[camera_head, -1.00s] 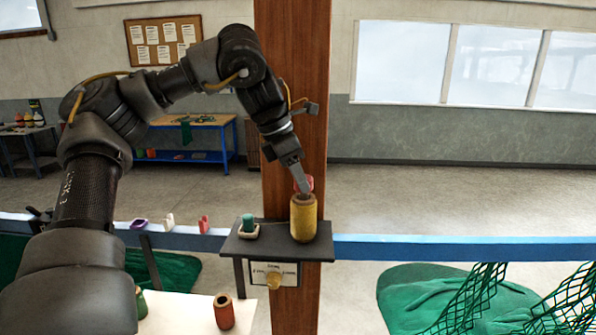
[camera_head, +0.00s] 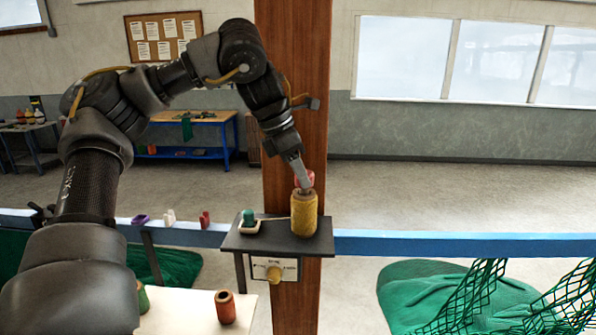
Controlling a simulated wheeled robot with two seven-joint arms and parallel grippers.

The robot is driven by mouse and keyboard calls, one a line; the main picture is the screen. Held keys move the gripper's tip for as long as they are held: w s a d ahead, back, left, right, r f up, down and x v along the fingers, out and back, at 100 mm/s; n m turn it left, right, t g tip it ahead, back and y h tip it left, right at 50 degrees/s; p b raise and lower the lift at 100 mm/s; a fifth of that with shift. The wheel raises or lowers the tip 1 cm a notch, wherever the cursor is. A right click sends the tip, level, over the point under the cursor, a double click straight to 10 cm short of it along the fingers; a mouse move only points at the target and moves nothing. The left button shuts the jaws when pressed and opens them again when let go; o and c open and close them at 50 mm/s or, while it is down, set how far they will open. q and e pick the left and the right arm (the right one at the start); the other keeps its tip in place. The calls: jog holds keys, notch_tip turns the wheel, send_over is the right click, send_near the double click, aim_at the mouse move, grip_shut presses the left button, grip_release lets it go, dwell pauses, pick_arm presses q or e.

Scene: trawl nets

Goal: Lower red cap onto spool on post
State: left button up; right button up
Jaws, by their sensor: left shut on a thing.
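A yellow spool (camera_head: 304,215) stands upright on the small dark shelf (camera_head: 270,241) fixed to the brown wooden post (camera_head: 293,110). The red cap (camera_head: 310,178) is at the tip of my left gripper (camera_head: 302,176), just above the spool's top. My left gripper is shut on the cap and points down at the spool. The gripper partly hides the cap. Whether the cap touches the spool rim I cannot tell. My right gripper is not in view.
A green piece in a pale holder (camera_head: 249,226) sits on the shelf left of the spool, with a yellow strand between them. A red-brown spool (camera_head: 225,307) stands on the white table below.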

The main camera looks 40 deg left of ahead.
pick_arm(q)
jog(key=shift+f, duration=0.15)
jog(key=shift+f, duration=0.55)
jog(key=o, duration=1)
jog(key=shift+o, duration=0.2)
jog(key=v, duration=1.1)
